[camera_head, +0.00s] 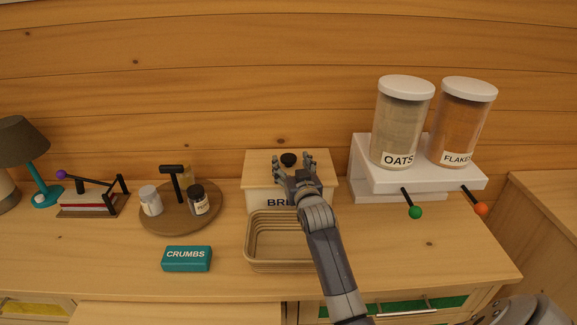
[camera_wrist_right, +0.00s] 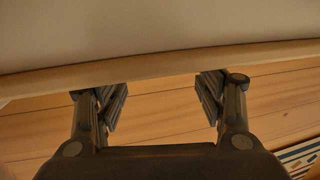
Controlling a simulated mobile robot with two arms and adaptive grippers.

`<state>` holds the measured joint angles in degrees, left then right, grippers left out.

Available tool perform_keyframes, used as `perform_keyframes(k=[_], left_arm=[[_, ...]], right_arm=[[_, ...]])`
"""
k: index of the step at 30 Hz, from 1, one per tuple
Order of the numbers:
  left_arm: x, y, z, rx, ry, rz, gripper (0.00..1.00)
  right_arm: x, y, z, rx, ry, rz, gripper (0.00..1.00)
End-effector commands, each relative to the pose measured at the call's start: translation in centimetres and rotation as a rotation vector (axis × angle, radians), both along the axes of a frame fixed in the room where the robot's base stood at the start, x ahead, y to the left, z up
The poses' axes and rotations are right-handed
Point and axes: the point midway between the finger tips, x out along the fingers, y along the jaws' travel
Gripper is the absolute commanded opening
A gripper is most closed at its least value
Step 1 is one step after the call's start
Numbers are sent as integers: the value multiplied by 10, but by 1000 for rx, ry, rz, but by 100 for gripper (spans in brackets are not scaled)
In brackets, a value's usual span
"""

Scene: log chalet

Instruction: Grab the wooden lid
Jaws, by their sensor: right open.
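The wooden lid (camera_head: 262,166) lies flat on the white BREAD box (camera_head: 256,199) at the back of the counter, against the log wall. A black knob (camera_head: 289,160) stands on the lid. My right gripper (camera_head: 293,160) is open, its fingers spread to either side of the knob in the head view. I cannot tell whether it touches the lid. In the right wrist view the gripper (camera_wrist_right: 162,88) is open, with no knob visible between its fingers. My forearm and gripper hide part of the lid and box front. My left gripper is not in view.
A ribbed beige basket (camera_head: 251,256) sits in front of the box. A teal CRUMBS box (camera_head: 187,259) and round wooden tray (camera_head: 180,222) with jars stand left. A white dispenser stand (camera_head: 425,180) with OATS (camera_head: 403,120) and FLAKES (camera_head: 462,118) is right. Front-right counter is clear.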

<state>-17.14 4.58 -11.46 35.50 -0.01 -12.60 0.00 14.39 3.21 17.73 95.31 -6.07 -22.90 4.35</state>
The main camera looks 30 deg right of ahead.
Motion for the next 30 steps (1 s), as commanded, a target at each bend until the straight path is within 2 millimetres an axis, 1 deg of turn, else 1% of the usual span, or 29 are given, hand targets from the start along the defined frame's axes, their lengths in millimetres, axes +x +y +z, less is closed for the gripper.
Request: perform_keyframes(k=[1, 3, 6, 15, 16, 17, 18, 20, 21, 23, 24, 25, 30], left_arm=[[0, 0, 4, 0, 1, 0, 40], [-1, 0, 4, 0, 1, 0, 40], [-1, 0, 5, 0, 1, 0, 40], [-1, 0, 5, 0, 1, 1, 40], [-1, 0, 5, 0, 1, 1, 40], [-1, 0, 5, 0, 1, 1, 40], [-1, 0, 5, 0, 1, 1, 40], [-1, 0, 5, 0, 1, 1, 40], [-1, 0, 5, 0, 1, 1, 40], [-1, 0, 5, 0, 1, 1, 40], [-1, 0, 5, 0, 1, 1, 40], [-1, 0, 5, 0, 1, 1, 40], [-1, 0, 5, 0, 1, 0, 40]], right_arm=[[6, -2, 1, 0, 0, 0, 64], [14, -5, 0, 0, 0, 0, 64], [20, -7, -1, 0, 0, 0, 64], [23, -8, -2, 0, 0, 0, 64], [23, -8, -2, 0, 0, 0, 62], [23, -8, -2, 0, 0, 0, 55], [23, -8, -2, 0, 0, 0, 46], [23, -8, -2, 0, 0, 0, 32], [23, -8, -2, 0, 0, 0, 23], [23, -8, -2, 0, 0, 0, 10], [23, -8, -2, 0, 0, 0, 1], [23, -8, 2, -2, -7, 0, 0], [23, -8, 1, -2, -7, 0, 0]])
